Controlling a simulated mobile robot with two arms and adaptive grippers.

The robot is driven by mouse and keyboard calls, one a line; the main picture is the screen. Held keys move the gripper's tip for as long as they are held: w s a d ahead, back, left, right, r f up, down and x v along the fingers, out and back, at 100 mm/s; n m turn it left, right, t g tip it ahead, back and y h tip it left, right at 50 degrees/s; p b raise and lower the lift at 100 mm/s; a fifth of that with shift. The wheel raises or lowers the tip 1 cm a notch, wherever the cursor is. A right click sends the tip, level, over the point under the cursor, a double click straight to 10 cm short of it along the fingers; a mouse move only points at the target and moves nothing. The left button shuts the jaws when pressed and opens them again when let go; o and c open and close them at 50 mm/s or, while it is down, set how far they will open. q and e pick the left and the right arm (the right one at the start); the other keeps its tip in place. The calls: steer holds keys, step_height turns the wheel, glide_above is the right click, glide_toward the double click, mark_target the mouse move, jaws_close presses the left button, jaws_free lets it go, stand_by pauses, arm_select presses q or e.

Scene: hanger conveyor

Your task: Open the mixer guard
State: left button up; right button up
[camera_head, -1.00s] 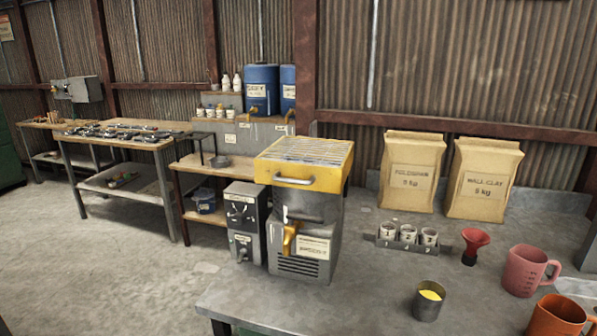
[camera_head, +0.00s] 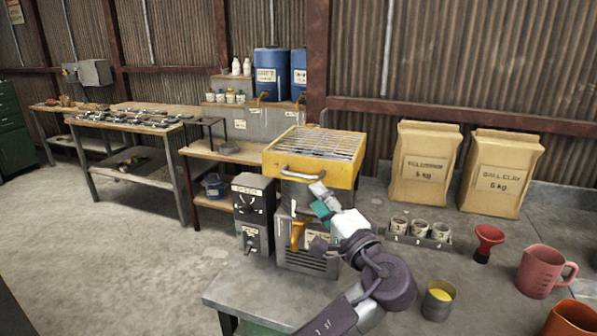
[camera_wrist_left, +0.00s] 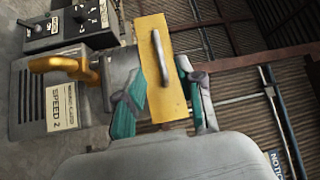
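The mixer (camera_head: 307,262) stands on the grey table; its guard (camera_head: 352,172) is a yellow frame with a metal grille, lying flat on top. A grey bar handle (camera_head: 301,175) is on the guard's front face. In the left wrist view the yellow front (camera_wrist_left: 152,90) and the handle (camera_wrist_left: 158,56) appear just beyond my fingers. My left gripper (camera_head: 321,199) is in front of the mixer, below and right of the handle. Its teal fingers are apart with nothing held between them, as the left wrist view (camera_wrist_left: 162,84) shows. My right gripper is not in view.
A control box (camera_head: 254,212) with knobs stands left of the mixer. An orange-yellow lever (camera_head: 298,232) sticks out of the mixer's front. To the right are a cup rack (camera_head: 418,240), a red funnel (camera_head: 487,243), a metal cup (camera_head: 437,300), a pink jug (camera_head: 543,270) and two paper bags (camera_head: 424,165).

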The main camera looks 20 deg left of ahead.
mark_target(298, 175)
arm_select(q)
steer(key=p+x, duration=0.2)
steer(key=x, duration=0.7)
steer(key=shift+w+a, duration=0.2)
steer(key=shift+w, duration=0.05)
steer(key=shift+w+a+p, duration=0.3)
steer(key=shift+w+p, duration=0.05)
jaws_close()
